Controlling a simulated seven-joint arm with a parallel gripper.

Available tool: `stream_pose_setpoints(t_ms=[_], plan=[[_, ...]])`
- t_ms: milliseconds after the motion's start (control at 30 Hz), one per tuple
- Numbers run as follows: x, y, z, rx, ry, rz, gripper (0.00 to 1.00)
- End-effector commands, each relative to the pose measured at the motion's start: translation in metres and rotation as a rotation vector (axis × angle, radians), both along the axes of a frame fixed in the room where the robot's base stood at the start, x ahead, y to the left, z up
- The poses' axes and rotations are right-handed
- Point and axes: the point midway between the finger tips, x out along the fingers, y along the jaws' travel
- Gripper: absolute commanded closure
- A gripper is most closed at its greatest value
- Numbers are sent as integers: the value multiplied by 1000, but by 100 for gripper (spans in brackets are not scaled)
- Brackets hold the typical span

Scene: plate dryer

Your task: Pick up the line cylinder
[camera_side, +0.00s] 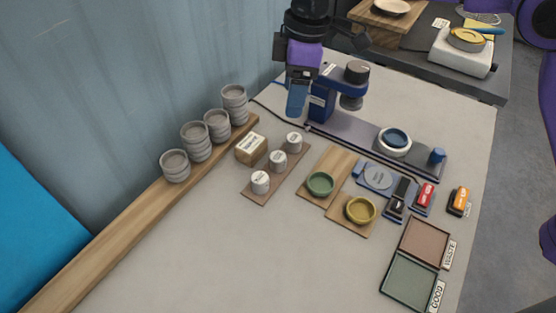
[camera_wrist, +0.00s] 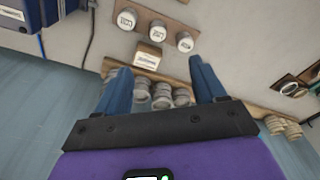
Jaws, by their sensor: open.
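Three small grey cylinders with white labelled tops stand in a row on a brown board (camera_side: 247,190): a near one (camera_side: 260,182), a middle one (camera_side: 278,161) and a far one (camera_side: 294,140). The wrist view also shows them, at left (camera_wrist: 127,18), middle (camera_wrist: 157,30) and right (camera_wrist: 184,41). Their labels are too small to read, so I cannot tell which is the line cylinder. My gripper (camera_side: 297,108) is open and empty, raised above the far end of the table, apart from the cylinders. Its two blue fingers (camera_wrist: 163,68) frame the labelled block in the wrist view.
A labelled wooden block (camera_side: 250,149) sits left of the cylinders. Stacks of grey dishes (camera_side: 196,142) line a wooden shelf along the wall. A blue press (camera_side: 323,102) stands right of my gripper. Green (camera_side: 320,184) and yellow (camera_side: 360,210) dishes lie to the right.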

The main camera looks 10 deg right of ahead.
Motion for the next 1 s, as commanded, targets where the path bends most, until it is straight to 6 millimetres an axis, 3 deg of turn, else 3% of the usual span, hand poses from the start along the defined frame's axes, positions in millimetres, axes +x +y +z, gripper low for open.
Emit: stream_pose_setpoints(t_ms=[167,700,1000], plan=[[4,5,-7,1,-1,6,30],[6,15,-101,-1,1,5,30],[7,19,-125,2,-2,5,30]])
